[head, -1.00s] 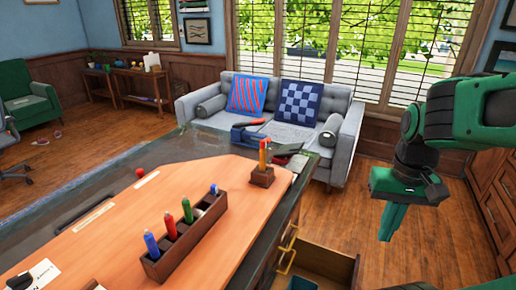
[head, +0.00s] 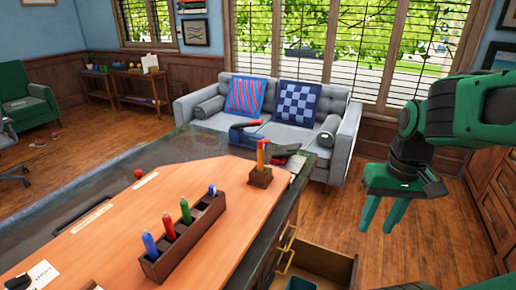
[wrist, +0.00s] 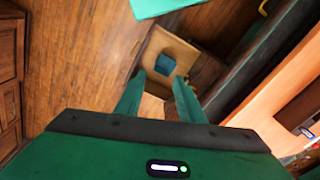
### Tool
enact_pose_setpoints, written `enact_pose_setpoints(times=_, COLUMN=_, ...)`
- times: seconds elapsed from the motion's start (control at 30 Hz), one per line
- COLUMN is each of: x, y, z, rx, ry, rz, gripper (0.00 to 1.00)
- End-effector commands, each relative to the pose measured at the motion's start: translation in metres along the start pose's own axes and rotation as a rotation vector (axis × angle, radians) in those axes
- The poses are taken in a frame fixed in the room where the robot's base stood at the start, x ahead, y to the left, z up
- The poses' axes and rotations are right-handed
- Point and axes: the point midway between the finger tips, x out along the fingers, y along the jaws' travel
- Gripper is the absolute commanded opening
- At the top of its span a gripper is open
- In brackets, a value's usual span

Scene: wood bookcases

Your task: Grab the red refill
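The red refill (head: 169,227) stands upright in a dark wooden holder (head: 190,249) on the desk, with a blue refill (head: 150,246) to its left and a green refill (head: 186,211) to its right. Another small blue-topped one (head: 211,190) is at the holder's far end. My gripper (head: 376,231) is off to the right of the desk, over the floor, well apart from the holder. Its two fingers are spread with nothing between them. The wrist view also shows the open gripper (wrist: 159,76), pointing down toward an open drawer. I cannot make out the red refill there.
The desk (head: 110,225) also bears a small pencil block (head: 260,179), a stapler-like blue and red item (head: 246,134) and a red ball (head: 138,173). An open drawer (head: 333,262) juts out below its right edge. A sofa (head: 340,120) stands behind.

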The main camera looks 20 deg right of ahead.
Motion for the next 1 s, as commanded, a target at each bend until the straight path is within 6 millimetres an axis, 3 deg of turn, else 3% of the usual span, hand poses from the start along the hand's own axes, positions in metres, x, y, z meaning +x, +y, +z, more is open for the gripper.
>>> enact_pose_setpoints(times=0.27, x=0.007, y=-0.09, z=-0.113, rx=-0.529, ry=0.234, rz=-0.22, gripper=0.35)
enact_pose_setpoints(times=0.5, x=-0.014, y=-0.179, z=-0.189, rx=-0.895, ry=0.547, rz=-0.45, gripper=0.35)
enact_pose_setpoints(times=0.6, x=-0.029, y=-0.205, z=-0.21, rx=-0.988, ry=0.677, rz=-0.527, gripper=0.35)
enact_pose_setpoints(times=0.8, x=-0.052, y=-0.23, z=-0.231, rx=-1.07, ry=0.843, rz=-0.612, gripper=0.35)
enact_pose_setpoints(times=1.0, x=-0.048, y=-0.247, z=-0.238, rx=-1.084, ry=0.871, rz=-0.627, gripper=0.35)
